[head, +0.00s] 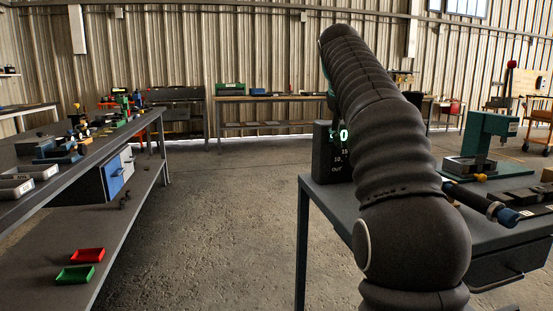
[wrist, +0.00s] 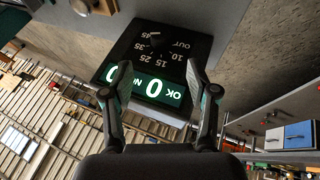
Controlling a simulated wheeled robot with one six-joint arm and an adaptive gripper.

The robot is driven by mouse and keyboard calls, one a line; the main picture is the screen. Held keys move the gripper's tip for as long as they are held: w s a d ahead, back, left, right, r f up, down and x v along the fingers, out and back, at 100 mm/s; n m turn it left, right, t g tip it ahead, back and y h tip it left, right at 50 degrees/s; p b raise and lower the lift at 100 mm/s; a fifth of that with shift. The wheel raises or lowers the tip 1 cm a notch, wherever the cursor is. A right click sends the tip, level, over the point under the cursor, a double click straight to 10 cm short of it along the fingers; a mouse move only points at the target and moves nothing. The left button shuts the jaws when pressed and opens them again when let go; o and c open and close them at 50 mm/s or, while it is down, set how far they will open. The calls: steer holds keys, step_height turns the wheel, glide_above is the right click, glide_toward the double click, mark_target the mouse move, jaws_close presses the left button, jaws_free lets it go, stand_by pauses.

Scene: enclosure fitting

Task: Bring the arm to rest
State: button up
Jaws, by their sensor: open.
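My arm, in a ribbed dark sleeve, rises across the right of the head view and leans away up and to the left. My gripper (wrist: 138,68) shows in the wrist view with its two fingers spread apart and nothing between them. In the head view the gripper is hidden or too unclear to make out. Beyond the fingertips in the wrist view is a black display box (wrist: 150,50) with lit green figures, seen upside down. The same box (head: 322,160) stands at the left edge of the right bench in the head view, partly behind my arm.
Floor between the benches is clear.

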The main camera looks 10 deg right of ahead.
steer(key=s+a+f+y, duration=0.1)
steer(key=s+a+f, duration=0.4)
steer(key=s+f, duration=0.5)
steer(key=s+a+f+y, duration=0.1)
steer(key=s+a+f, duration=0.4)
steer(key=s+f, duration=0.5)
steer(key=s+a+f+m+t+y, duration=0.1)
steer(key=s+a+f, duration=0.4)
steer(key=s+f, duration=0.5)
steer(key=s+y, duration=0.1)
steer(key=s, duration=0.2)
steer(key=shift+s+a, duration=0.15)
steer(key=shift+a, duration=0.1)
